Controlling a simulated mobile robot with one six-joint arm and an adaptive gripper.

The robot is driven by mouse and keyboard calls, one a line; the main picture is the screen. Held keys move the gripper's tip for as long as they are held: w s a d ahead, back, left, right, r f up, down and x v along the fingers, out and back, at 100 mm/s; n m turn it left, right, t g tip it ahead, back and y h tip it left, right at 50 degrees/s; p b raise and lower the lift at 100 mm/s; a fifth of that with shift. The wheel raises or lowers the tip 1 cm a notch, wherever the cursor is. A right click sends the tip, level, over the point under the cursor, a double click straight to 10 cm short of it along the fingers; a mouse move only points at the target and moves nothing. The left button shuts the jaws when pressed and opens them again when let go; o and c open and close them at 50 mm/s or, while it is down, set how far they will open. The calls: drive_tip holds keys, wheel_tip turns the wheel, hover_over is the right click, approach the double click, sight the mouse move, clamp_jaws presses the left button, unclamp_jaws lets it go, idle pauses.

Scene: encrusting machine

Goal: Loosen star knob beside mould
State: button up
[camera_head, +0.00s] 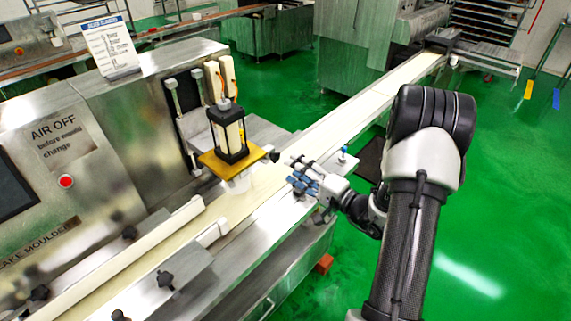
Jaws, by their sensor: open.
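The mould (229,135) is a black-framed block with pale faces, standing upright on a yellow-orange plate (222,167) above the belt. A small black knob (274,156) sticks out at the plate's right edge, beside the mould; its star shape is too small to make out. My gripper (293,172) is open and empty, just right of this knob, with its fingers pointing left towards it. A small gap seems to separate them, but I cannot tell the depth. Part of the belt is hidden behind my gripper.
The steel machine (100,130) with a red button (66,181) fills the left. Several black knobs (165,279) line the front rails. A blue-topped post (344,152) stands just right of my gripper. A pale conveyor (375,98) runs to the back. Green floor is clear at right.

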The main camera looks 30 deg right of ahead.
drive_tip(key=v, duration=0.6)
drive_tip(key=shift+s, duration=0.3)
